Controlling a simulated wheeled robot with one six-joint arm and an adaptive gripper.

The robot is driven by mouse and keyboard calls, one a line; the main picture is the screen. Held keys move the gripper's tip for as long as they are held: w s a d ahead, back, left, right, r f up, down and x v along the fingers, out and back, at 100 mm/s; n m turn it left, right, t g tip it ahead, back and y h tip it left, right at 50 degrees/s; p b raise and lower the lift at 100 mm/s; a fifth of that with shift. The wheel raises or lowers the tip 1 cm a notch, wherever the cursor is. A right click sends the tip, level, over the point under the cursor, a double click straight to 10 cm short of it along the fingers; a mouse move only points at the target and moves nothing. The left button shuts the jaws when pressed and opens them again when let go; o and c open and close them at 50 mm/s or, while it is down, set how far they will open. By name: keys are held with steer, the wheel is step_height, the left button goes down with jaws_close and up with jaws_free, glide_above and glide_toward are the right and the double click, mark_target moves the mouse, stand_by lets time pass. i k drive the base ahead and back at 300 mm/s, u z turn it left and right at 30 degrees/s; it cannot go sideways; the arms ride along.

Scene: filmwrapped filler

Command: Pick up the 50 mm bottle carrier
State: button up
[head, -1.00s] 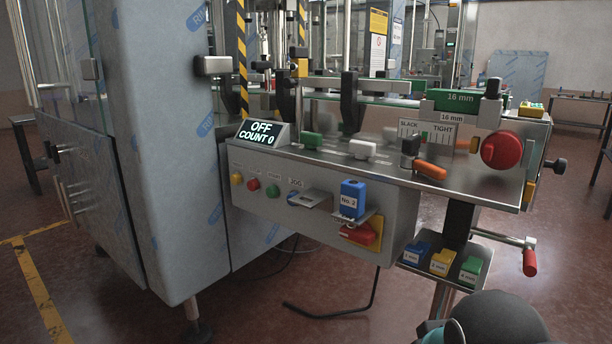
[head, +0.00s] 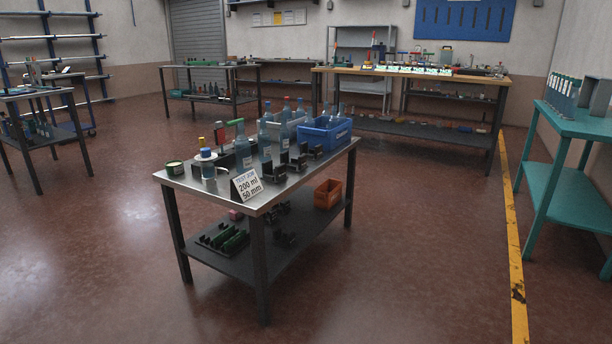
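A steel-topped table (head: 318,165) stands in the middle of the head view. A white sign (head: 246,185) on its front edge reads "TEST JOB 200 ml 50 mm". Several small dark blocks that look like bottle carriers (head: 275,174) stand on the top, right of the sign and beside clear bottles (head: 243,153). My gripper is not in view.
A blue crate (head: 326,136) stands at the table's right end, and an orange bin (head: 328,193) on its lower shelf. A teal table (head: 578,128) is at the right, behind a yellow floor line (head: 514,255). A wooden-topped bench (head: 470,78) stands behind. The floor around the table is clear.

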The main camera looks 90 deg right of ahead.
mark_target(278, 175)
steer(key=z, duration=1.45)
steer(key=i, duration=3.5)
steer(key=z, duration=3.05)
